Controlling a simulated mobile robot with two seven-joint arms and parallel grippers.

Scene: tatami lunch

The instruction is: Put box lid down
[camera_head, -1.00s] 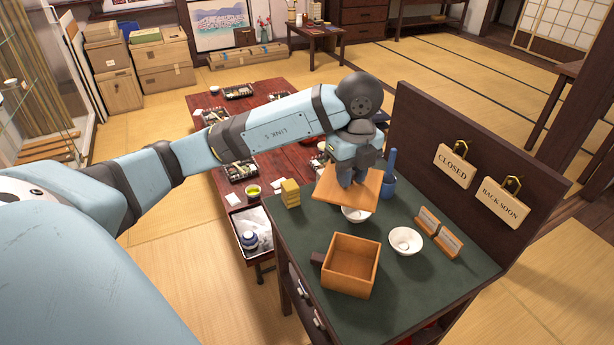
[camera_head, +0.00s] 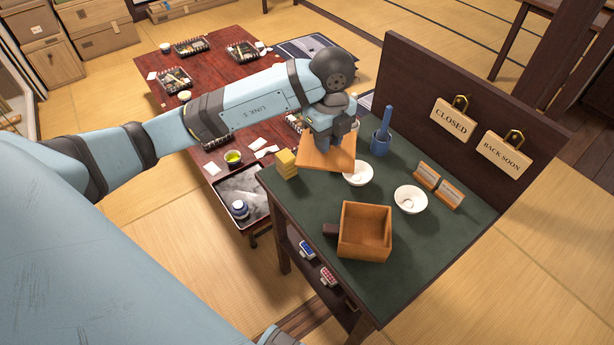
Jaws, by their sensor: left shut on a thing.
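The wooden box lid (camera_head: 318,158) is a flat, light brown square board at the far left part of the green tabletop. My left gripper (camera_head: 325,150) is shut on it from above and hides part of its upper face. The lid is low over the tabletop, beside the yellow blocks; I cannot tell whether it touches the surface. The open wooden box (camera_head: 365,249) with a dark side handle stands nearer, to the lid's lower right, and looks empty. My right gripper is not in view.
A white bowl (camera_head: 358,174) is close to the lid's right edge.

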